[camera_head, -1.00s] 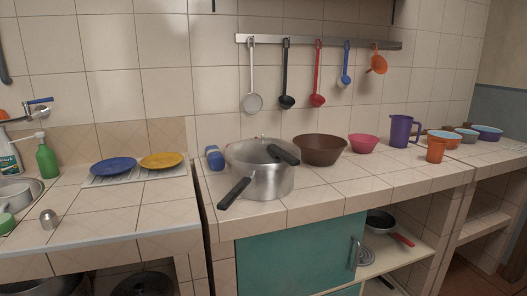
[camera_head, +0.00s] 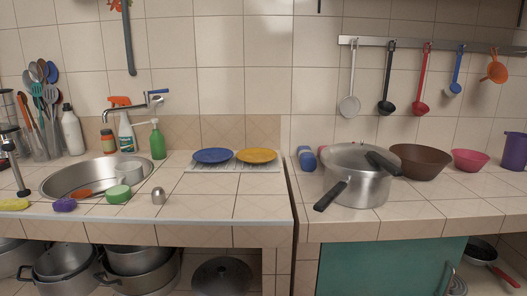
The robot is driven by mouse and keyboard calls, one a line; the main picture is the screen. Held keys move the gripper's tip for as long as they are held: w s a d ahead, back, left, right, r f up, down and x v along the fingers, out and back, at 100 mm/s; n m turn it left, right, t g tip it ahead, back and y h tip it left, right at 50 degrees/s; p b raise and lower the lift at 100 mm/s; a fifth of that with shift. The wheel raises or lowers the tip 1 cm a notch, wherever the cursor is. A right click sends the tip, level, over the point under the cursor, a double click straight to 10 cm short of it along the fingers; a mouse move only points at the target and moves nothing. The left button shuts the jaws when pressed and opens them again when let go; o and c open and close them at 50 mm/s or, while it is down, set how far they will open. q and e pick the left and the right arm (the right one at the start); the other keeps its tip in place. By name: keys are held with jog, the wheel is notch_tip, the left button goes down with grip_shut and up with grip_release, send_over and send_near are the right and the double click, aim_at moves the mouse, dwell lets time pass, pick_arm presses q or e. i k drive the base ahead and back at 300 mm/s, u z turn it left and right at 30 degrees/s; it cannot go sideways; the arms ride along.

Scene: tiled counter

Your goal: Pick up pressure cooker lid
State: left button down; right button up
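A silver pressure cooker (camera_head: 357,187) stands on the tiled counter, right of the gap between the two counter sections. Its lid (camera_head: 352,157) sits on top of the pot. A black handle (camera_head: 330,196) sticks out toward the front left, and another black handle (camera_head: 383,163) lies at the lid's right side. Neither of my grippers shows in the head view.
A blue item (camera_head: 306,158) stands close to the cooker's left, and a brown bowl (camera_head: 419,162) close to its right. Blue and yellow plates (camera_head: 213,156) lie on a rack further left, near the sink (camera_head: 97,177). Ladles (camera_head: 386,80) hang above. Counter front right is clear.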

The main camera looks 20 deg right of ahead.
aim_at(367, 155)
jog(key=u, duration=3)
jog(key=k, duration=2.65)
jog(key=z, duration=0.45)
